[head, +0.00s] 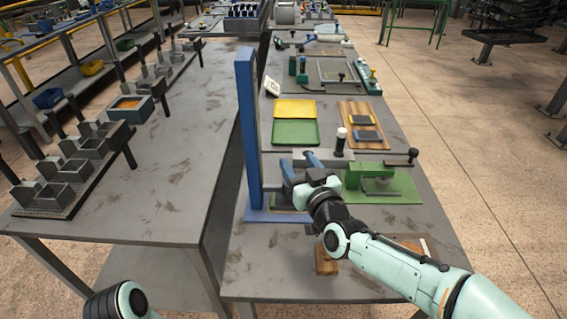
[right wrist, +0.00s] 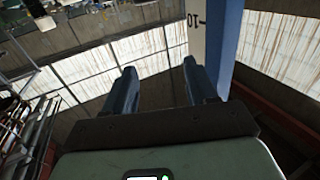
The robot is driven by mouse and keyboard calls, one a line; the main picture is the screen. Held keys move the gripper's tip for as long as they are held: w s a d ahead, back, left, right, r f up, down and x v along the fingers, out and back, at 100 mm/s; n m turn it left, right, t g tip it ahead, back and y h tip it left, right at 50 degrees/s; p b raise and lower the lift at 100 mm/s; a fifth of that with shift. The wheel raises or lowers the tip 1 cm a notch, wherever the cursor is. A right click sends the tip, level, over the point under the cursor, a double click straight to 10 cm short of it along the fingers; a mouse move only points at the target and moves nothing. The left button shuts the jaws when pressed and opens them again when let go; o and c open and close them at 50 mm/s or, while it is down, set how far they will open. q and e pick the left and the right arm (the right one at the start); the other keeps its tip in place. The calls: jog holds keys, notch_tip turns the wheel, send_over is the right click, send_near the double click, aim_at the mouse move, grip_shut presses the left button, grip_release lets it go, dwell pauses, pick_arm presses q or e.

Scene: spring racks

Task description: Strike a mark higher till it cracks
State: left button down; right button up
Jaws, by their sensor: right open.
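A tall blue post (head: 247,125) stands upright on a blue base plate (head: 262,215) near the front of the right-hand table. In the right wrist view the post (right wrist: 227,40) rises beside my right finger, with a pale scale strip (right wrist: 196,22) marked 10 along it. My right gripper (head: 296,158) is open, its two blue fingers just right of the post. In the right wrist view nothing shows between the fingertips of the gripper (right wrist: 160,72). My arm hides part of the base. No mark or crack can be made out. My left gripper is out of view.
A green fixture (head: 395,187) with a black-knobbed lever (head: 412,156) stands right of my gripper. A white-and-black knob (head: 341,140) rises behind. Yellow (head: 295,109) and green (head: 295,132) trays lie further back. A wooden block (head: 326,261) sits in front. A left-hand table (head: 160,190) holds racks.

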jog(key=b, duration=0.1)
send_near(279, 185)
jog(key=w+d+r, duration=0.1)
jog(key=w+r, duration=0.3)
jog(key=x, duration=0.7)
jog(key=shift+w+r, duration=0.2)
jog(key=shift+w, duration=0.05)
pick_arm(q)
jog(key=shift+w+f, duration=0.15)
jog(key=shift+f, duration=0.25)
